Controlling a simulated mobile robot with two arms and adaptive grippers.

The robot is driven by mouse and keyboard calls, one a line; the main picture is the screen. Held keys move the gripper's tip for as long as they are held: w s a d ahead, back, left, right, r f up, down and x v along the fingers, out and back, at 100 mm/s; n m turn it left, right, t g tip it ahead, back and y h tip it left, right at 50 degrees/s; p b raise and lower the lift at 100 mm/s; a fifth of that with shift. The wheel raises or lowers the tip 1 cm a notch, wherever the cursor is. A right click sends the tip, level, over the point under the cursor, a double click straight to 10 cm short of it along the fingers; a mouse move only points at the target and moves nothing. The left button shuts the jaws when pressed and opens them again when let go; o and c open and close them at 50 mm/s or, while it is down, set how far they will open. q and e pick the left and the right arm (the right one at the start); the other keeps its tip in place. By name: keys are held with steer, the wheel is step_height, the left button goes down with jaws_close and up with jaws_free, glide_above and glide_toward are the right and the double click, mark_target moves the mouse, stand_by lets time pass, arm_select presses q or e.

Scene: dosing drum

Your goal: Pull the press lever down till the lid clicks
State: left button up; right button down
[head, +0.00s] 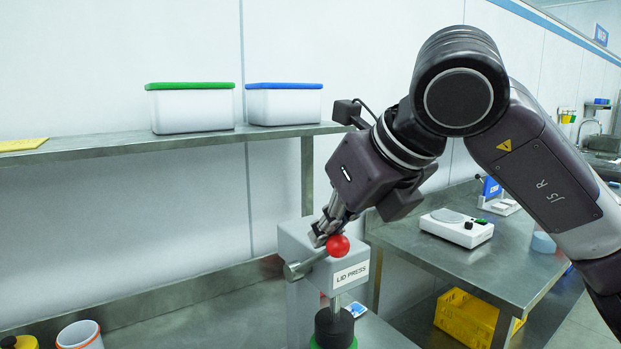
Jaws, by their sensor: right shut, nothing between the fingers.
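The grey lid press (349,273), labelled LID PRESS, stands on the steel bench. Its press lever (308,263) runs from a pivot on the left of the press head up to a red ball knob (338,246). My right gripper (322,238) is shut and empty, with its fingertips just above and left of the knob, over the lever's end; I cannot tell whether they touch. Under the ram is a black lid-like part (334,327) above something green, cut off by the bottom edge. My left gripper is not in view.
A shelf (100,149) behind holds two white boxes, one with a green lid (190,107) and one with a blue lid (284,104). A white scale (456,228) stands on the right table, above a yellow crate (466,318). A white cup (80,336) is at the lower left.

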steer(key=shift+w+a+r+p, duration=0.25)
steer(key=shift+w+r+p, duration=0.2)
steer(key=shift+r, duration=0.2)
steer(key=shift+w+a+r+p, duration=0.25)
steer(key=shift+w+r+p, duration=0.1)
steer(key=shift+r+p, duration=0.2)
steer(key=w+a+r+p, duration=0.1)
steer(key=w+a+p, duration=0.1)
steer(key=w, duration=0.1)
steer(key=w+a+r+p, duration=0.1)
steer(key=shift+w+r+p, duration=0.2)
steer(key=shift+r+p, duration=0.1)
steer(key=shift+p, duration=0.05)
steer(key=s+d+r+p, duration=0.2)
steer(key=s+r+p, duration=0.1)
steer(key=r, duration=0.6)
steer(key=shift+s+d+r+p, duration=0.2)
steer(key=shift+r+p, duration=0.1)
steer(key=shift+p, duration=0.45)
